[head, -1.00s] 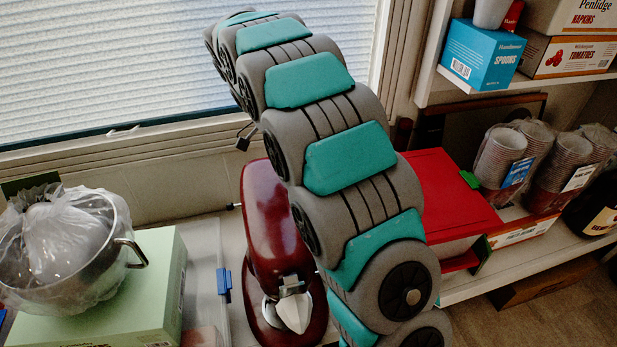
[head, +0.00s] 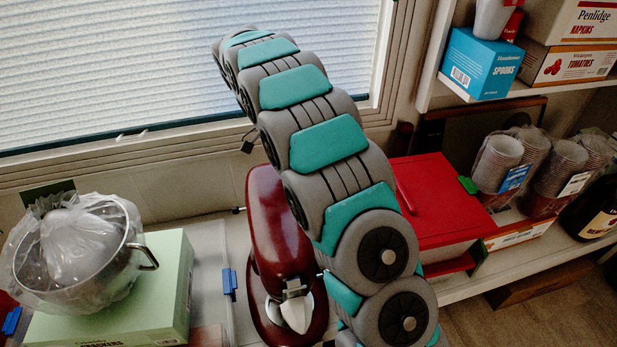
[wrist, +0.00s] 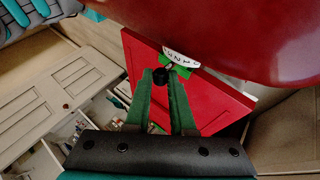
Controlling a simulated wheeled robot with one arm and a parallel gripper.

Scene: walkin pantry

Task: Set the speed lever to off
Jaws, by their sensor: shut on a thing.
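The red stand mixer (head: 278,230) stands on the counter under the window in the head view, partly covered by my arm. Its glossy red body (wrist: 250,30) fills the upper right of the wrist view. The speed lever's black knob (wrist: 160,76) shows below the body, beside a white numbered speed scale (wrist: 180,57). My gripper (wrist: 161,82) has its green fingers on either side of this knob and is shut on it. The lever's stem and exact setting cannot be made out.
A red box (head: 440,195) stands right of the mixer, near bagged paper cups (head: 497,165). A steel pot in a plastic bag (head: 80,250) sits on a green box (head: 165,285) at left. Shelves with cartons (head: 570,65) are at right.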

